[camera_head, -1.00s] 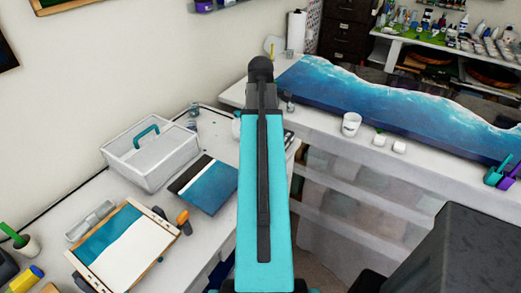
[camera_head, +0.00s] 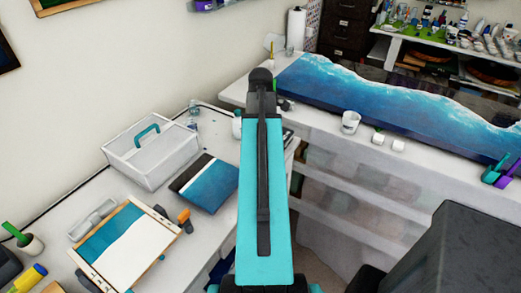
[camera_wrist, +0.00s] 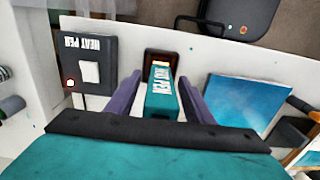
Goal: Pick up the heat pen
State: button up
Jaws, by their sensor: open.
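The heat pen (camera_wrist: 161,95) is a teal block-shaped tool with a white "HEAT PEN" label, in the middle of the wrist view. Its far end sits at a dark holder (camera_wrist: 161,58) with an orange glow inside. My gripper (camera_wrist: 159,79) is open, with one grey-purple finger on each side of the pen. Gaps show between the fingers and the pen. A dark box (camera_wrist: 88,62), also marked "HEAT PEN", with a white switch and a small red light, lies left of the pen. In the head view my arm hides the gripper and the pen.
A blue painted panel (camera_wrist: 243,100) lies right of the pen; it also shows in the head view (camera_head: 207,184). A white caddy (camera_head: 150,160) and a clipped board (camera_head: 125,245) stand on the left bench. A white cup (camera_head: 350,122) stands on the back counter by the wave-painted slab (camera_head: 400,95).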

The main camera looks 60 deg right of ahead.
jog(key=c, duration=1.1)
jog(key=shift+c, duration=0.2)
jog(key=shift+r, duration=0.15)
jog(key=shift+r+b, duration=1.3)
jog(key=shift+r, duration=3.55)
jog(key=shift+s, duration=0.1)
